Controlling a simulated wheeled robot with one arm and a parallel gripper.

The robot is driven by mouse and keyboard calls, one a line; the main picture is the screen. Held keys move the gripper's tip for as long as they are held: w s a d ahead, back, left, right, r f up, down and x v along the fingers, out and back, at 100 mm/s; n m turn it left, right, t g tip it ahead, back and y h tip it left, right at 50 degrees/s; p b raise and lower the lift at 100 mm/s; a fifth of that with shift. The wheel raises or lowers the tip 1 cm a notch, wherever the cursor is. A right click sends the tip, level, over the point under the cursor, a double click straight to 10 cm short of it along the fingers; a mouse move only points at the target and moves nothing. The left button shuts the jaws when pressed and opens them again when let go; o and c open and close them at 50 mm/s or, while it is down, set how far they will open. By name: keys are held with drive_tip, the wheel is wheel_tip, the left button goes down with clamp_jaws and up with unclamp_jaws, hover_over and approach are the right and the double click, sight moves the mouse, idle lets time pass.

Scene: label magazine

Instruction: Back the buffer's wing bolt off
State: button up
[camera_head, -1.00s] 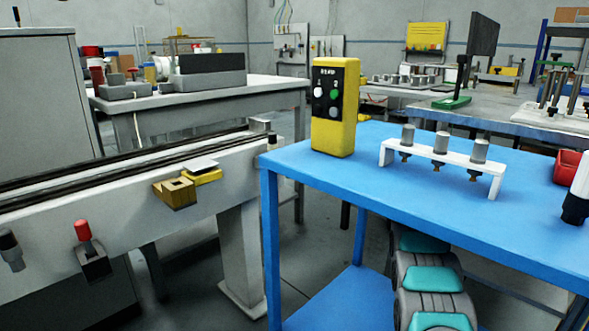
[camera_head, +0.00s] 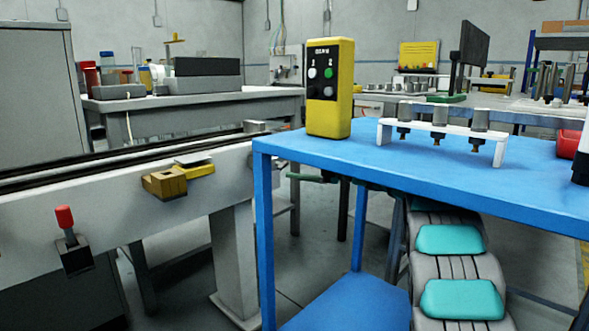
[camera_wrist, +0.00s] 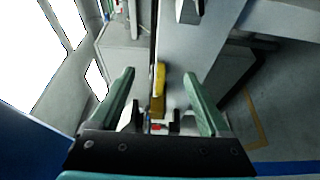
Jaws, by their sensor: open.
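A brass-coloured block (camera_head: 164,183) sits on a yellow bracket (camera_head: 196,171) on the side of the white rail (camera_head: 110,213) in the head view; I cannot tell whether this is the buffer. No wing bolt can be made out. In the wrist view my gripper (camera_wrist: 159,78) is open, its two green fingers apart with nothing held. A yellow part (camera_wrist: 158,88) shows between the fingers, farther off, with a small red spot (camera_wrist: 155,127) below it. In the head view, green bars under the blue table's left part look like my gripper, partly hidden.
The blue table (camera_head: 420,170) bears a yellow button box (camera_head: 330,90) and a white rack (camera_head: 442,128) with 3 grey cylinders. A red-handled lever (camera_head: 65,218) juts from the rail.

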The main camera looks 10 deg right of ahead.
drive_tip(key=shift+s+r+b, duration=0.15)
drive_tip(key=shift+s+b, duration=0.5)
drive_tip(key=shift+s, duration=0.8)
drive_tip(key=shift+s+r+b, duration=0.1)
drive_tip(key=shift+s+b, duration=0.5)
drive_tip(key=shift+s, duration=0.8)
drive_tip(key=m+t+p, duration=0.5)
drive_tip(key=m+t, duration=0.1)
drive_tip(key=m, duration=1)
approach(285, 167)
drive_tip(key=shift+b+x, duration=0.55)
drive_tip(key=shift+x, duration=3.65)
drive_tip(key=shift+w+f, duration=0.1)
clamp_jaws()
